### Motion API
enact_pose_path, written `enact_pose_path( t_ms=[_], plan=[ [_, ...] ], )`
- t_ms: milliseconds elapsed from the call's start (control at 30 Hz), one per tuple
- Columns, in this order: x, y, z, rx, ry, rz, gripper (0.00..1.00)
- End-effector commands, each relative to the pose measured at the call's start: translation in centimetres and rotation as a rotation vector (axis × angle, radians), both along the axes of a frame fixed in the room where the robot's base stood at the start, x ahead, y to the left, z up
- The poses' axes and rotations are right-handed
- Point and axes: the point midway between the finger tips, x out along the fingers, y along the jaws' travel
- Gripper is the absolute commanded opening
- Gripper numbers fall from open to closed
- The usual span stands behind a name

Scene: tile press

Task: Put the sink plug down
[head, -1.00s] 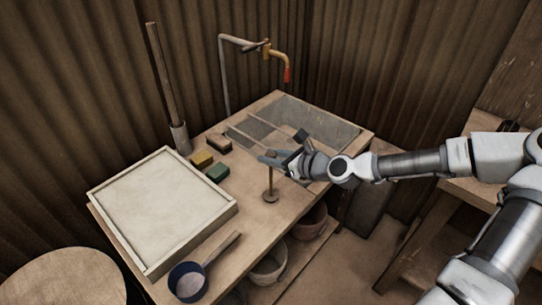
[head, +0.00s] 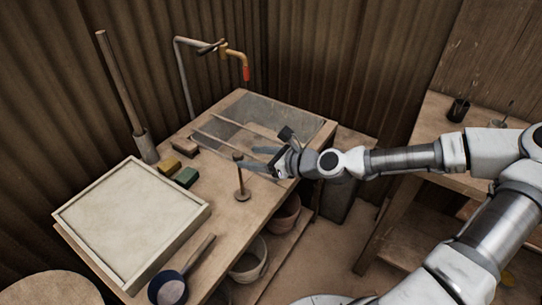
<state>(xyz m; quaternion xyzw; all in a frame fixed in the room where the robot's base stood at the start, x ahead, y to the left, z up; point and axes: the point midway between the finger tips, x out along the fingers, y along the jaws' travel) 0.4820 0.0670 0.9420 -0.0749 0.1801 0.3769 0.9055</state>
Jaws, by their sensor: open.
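The sink plug (head: 241,182), a brown upright stem with a knob on top and a round disc at its foot, stands on the wooden bench top in front of the sink. My gripper (head: 253,159) is open. Its two grey fingers point left toward the upper stem, with the fingertips close beside it. I cannot tell whether a finger touches the stem. The sink (head: 290,118) is a grey basin set in the far end of the bench, with rails across it. The drain is not visible.
A framed white slab (head: 130,222) fills the near left bench. A tap (head: 243,65) overhangs the sink. A side table (head: 430,130) stands right.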

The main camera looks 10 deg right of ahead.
Motion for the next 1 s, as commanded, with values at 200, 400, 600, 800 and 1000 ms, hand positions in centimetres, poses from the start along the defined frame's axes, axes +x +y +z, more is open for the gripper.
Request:
enact_pose_path(
  t_ms=[200,400,600,800,1000],
  plan=[
    [-2.1,-2.2,1.4,0.002,0.000,-0.004,0.66],
    [-3.5,-3.5,2.1,0.000,0.000,-0.001,0.66],
    [-4.0,-4.0,2.4,0.000,0.000,0.000,0.66],
    [-4.1,-4.0,2.4,0.000,0.000,0.001,0.66],
    [-4.1,-4.0,2.3,0.000,0.000,0.001,0.66]
  ],
)
